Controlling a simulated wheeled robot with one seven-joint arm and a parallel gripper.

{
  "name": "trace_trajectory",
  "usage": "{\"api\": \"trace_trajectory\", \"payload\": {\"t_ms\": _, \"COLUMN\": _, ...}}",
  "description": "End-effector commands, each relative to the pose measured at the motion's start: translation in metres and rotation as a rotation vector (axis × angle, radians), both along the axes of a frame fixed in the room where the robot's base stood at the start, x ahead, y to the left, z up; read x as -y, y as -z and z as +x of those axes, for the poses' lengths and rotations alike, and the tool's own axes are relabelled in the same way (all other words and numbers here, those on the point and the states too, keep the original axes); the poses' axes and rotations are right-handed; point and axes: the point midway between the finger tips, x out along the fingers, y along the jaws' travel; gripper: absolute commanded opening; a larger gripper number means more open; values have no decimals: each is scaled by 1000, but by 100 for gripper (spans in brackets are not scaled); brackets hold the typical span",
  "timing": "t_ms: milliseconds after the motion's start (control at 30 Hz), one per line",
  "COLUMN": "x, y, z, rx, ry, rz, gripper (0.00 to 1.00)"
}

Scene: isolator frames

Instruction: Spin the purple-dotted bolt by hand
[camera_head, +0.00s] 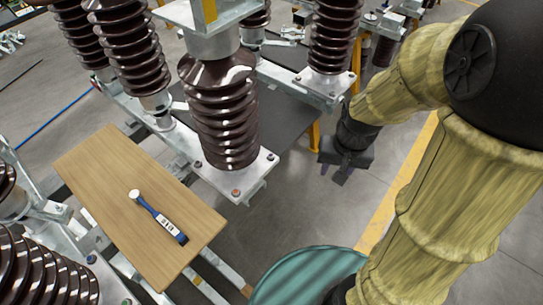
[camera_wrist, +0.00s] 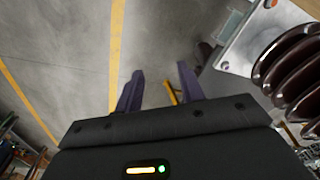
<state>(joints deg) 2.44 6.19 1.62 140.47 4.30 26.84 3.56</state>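My gripper (camera_head: 338,172) hangs over the floor to the right of the central insulator's base plate (camera_head: 222,180), apart from it. In the wrist view its two dark purple fingers (camera_wrist: 160,85) stand apart with nothing between them, so it is open. Several small bolts sit on the base plate, among them a reddish one (camera_head: 235,192) at the front corner and one at the right corner (camera_head: 270,157). Another bolt with a bluish top (camera_head: 91,259) is on the frame at lower left. I cannot make out a purple dot for sure on any bolt.
A wooden board (camera_head: 105,205) at left carries a blue-handled tool (camera_head: 160,218) with a pale head. Brown ribbed insulators (camera_head: 222,110) stand on metal frames. A round teal top (camera_head: 305,278) is at the bottom. Open floor lies around my gripper.

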Motion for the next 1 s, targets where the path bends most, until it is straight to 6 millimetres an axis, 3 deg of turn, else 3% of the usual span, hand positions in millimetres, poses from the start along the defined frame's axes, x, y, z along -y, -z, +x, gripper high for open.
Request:
{"api": "trace_trajectory", "payload": {"t_ms": 33, "x": 0, "y": 14, "z": 10, "rx": -50, "ry": 56, "rz": 27, "gripper": 39}}
{"api": "trace_trajectory", "payload": {"t_ms": 300, "x": -14, "y": 69, "z": 56, "rx": -364, "ry": 381, "rz": 235, "gripper": 39}}
{"api": "trace_trajectory", "payload": {"t_ms": 667, "x": -30, "y": 129, "z": 125, "rx": -801, "ry": 724, "rz": 608, "gripper": 39}}
{"api": "trace_trajectory", "payload": {"t_ms": 867, "x": -21, "y": 155, "z": 165, "rx": -1043, "ry": 842, "rz": 861, "gripper": 39}}
{"api": "trace_trajectory", "payload": {"t_ms": 1000, "x": -4, "y": 169, "z": 187, "rx": -1194, "ry": 878, "rz": 1039, "gripper": 39}}
